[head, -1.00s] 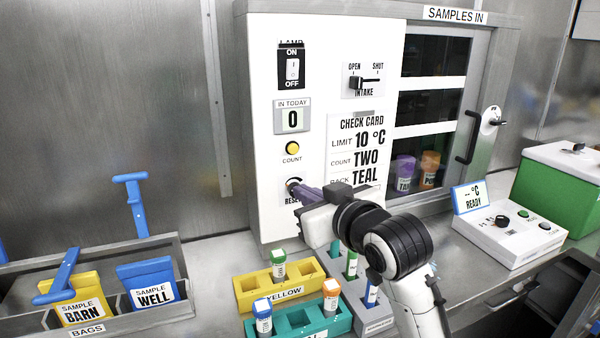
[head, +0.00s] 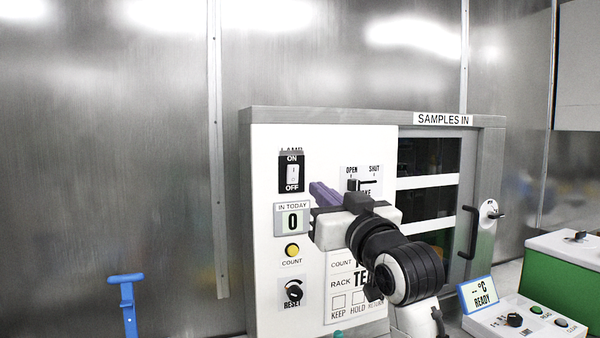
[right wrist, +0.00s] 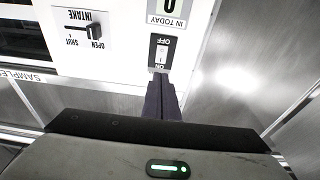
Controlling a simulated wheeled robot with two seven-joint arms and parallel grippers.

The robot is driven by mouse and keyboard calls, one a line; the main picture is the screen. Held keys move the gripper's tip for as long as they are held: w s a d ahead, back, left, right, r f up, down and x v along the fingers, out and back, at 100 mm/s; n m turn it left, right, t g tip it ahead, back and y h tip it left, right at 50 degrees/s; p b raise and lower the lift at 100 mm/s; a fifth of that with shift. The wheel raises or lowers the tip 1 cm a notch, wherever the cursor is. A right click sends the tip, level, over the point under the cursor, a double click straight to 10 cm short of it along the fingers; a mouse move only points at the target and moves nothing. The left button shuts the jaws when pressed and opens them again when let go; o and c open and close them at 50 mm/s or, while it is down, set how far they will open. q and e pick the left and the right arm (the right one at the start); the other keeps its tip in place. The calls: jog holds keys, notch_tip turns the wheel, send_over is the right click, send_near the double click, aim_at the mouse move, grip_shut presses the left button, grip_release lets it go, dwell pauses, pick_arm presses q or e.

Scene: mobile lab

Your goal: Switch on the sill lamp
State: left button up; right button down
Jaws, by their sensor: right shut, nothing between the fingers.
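The lamp switch (head: 292,174) is a white rocker in a black plate, at the upper left of the white panel. ON is printed above the rocker and OFF below it; the LAMP label over it is partly cut off. Which way the rocker is tipped I cannot tell. My right gripper (head: 316,189) is shut and empty, its purple fingers just right of the switch in the head view. In the right wrist view, which is upside down, the shut fingertips (right wrist: 161,76) overlap the ON end of the switch (right wrist: 161,54); contact is unclear. My left gripper is out of view.
Below the switch are the IN TODAY counter (head: 292,219) reading 0, the yellow COUNT button (head: 292,250) and the RESET knob (head: 293,291). The INTAKE lever (head: 354,184) is close behind my right gripper. The glass door's handle (head: 468,232) stands farther right.

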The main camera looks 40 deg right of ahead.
aim_at(294, 168)
jog(key=p+x, duration=0.2)
jog(key=x, duration=0.9)
jog(key=shift+a, duration=0.1)
